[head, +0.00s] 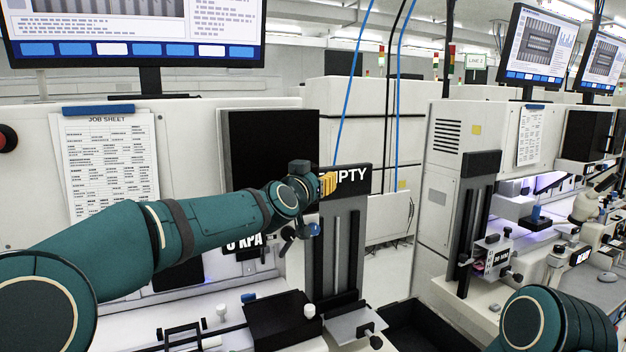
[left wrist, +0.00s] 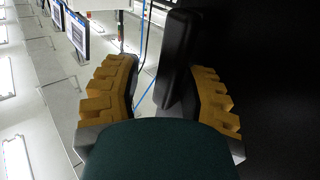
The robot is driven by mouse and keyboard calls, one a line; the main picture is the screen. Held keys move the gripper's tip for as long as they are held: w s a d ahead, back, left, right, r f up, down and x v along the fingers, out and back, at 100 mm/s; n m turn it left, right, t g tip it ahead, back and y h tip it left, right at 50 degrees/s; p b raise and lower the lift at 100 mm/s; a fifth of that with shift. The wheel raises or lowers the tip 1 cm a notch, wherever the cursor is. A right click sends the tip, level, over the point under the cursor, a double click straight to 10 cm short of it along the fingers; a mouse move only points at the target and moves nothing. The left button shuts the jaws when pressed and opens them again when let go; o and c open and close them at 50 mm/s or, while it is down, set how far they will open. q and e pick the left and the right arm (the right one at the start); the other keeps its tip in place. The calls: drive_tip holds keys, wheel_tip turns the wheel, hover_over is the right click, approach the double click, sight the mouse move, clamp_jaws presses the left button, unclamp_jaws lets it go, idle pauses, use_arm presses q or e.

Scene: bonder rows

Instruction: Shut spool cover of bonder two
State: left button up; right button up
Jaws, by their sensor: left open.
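A dark square panel (head: 265,140), which looks like the spool cover, stands on the front of the near bonder (head: 190,150); I cannot read a bonder number. My left gripper (head: 328,184) is at the panel's lower right, in front of the black post marked EMPTY (head: 347,215). In the left wrist view my left gripper (left wrist: 170,98) is open, its yellow fingers apart. A black slab with rounded edges (left wrist: 178,60) shows between them, nearer the right finger; I cannot tell whether it touches. A dark surface fills that view's right side. My right gripper is out of view.
A job sheet (head: 107,160) hangs on the near bonder, under a monitor (head: 135,35). A black box (head: 283,318) and small knobs sit on its worktop. Another bonder (head: 460,170) stands at right, past an aisle gap. Blue cables (head: 350,85) hang behind my left gripper.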

use_arm(q)
drive_tip(key=shift+w+a, duration=0.1)
drive_tip(key=shift+a, duration=0.1)
drive_tip(key=shift+a, duration=0.15)
drive_tip(key=v, duration=1.1)
drive_tip(key=shift+s, duration=0.55)
